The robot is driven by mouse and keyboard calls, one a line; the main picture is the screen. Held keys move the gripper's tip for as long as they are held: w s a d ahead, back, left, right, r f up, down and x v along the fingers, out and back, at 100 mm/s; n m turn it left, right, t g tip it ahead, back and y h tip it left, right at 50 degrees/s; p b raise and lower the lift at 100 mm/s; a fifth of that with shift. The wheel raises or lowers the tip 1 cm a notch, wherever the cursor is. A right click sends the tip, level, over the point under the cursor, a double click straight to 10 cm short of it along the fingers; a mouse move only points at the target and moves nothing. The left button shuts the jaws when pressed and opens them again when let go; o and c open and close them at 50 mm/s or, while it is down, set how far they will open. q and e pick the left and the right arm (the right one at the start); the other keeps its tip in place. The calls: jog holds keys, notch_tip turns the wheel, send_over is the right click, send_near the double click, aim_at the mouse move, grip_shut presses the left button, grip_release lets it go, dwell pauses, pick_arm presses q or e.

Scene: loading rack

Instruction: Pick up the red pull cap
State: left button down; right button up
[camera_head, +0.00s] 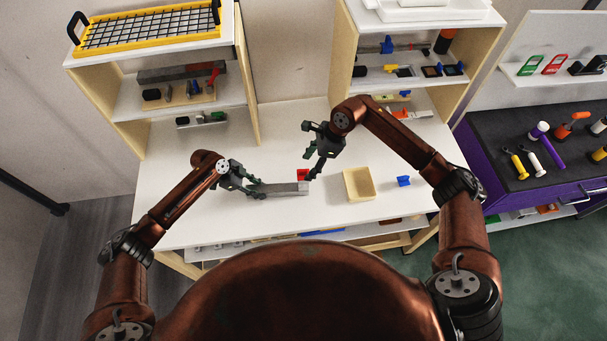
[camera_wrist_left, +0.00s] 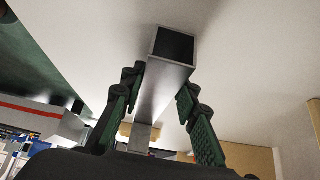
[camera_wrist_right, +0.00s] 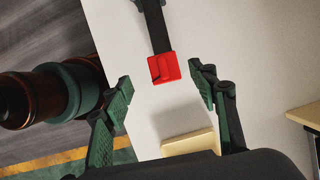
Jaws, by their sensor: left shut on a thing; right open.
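The red pull cap (camera_head: 303,174) shows at the right end of a grey square metal tube (camera_head: 288,189) over the white table. In the right wrist view the cap (camera_wrist_right: 164,68) is a red square at the end of a dark bar. My left gripper (camera_head: 262,190) is shut on the tube. In the left wrist view its fingers flank the tube (camera_wrist_left: 165,75), whose visible end is dark; the cap is not seen there. My right gripper (camera_head: 310,167) is open near the cap. In its wrist view the cap lies beyond and between the fingertips (camera_wrist_right: 163,80), apart from both.
A beige open bin (camera_head: 359,184) stands right of the cap, with a blue part (camera_head: 403,181) beside it. Shelf units (camera_head: 195,95) rise behind on both sides. The front left of the white tabletop (camera_head: 178,225) is clear.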

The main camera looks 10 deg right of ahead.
aim_at(305, 170)
jog(key=shift+w+x, duration=0.2)
jog(key=shift+x, duration=2.65)
jog(key=shift+d+f, duration=0.1)
jog(key=shift+d, duration=0.05)
jog(key=shift+c, duration=0.7)
jog(key=c, duration=0.9)
notch_tip(305, 170, up, 10)
jog(key=shift+r, duration=0.1)
